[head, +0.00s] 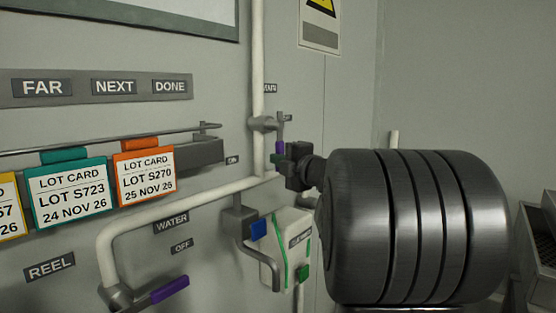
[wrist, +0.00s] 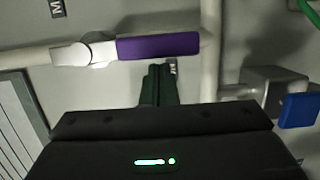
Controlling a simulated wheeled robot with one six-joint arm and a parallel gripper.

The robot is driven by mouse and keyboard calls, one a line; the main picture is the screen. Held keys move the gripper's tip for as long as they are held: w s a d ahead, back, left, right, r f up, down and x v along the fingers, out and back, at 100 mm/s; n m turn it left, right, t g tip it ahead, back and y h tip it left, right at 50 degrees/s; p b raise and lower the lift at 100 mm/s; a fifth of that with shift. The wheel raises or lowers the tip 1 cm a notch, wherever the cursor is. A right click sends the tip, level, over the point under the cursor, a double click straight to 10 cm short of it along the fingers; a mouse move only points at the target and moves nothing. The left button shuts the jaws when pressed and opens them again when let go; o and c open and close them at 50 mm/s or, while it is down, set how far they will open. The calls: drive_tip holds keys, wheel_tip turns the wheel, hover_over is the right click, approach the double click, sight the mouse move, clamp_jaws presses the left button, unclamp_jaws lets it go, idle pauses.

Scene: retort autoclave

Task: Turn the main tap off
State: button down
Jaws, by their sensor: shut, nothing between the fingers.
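The main tap's purple handle (head: 280,147) points down from its valve body (head: 263,123) on the white vertical pipe. A partly hidden label, apparently MAIN (head: 270,88), is above it. In the wrist view, turned sideways, the purple handle (wrist: 157,46) runs in line with the pipe from the pale valve body (wrist: 85,52).
A second purple lever (head: 170,289) is at lower left, near WATER (head: 171,223) and OFF (head: 181,246) labels. A grey bracket with a blue block (head: 258,230) is below my gripper. Lot cards (head: 146,175) hang from a rail at left. A white pipe (head: 190,202) runs beneath them.

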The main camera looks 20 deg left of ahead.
idle(0.3)
drive_tip(key=shift+w+d+f+n+b, duration=0.15)
drive_tip(key=shift+w+n+b, duration=0.05)
drive_tip(key=shift+n+b, duration=0.55)
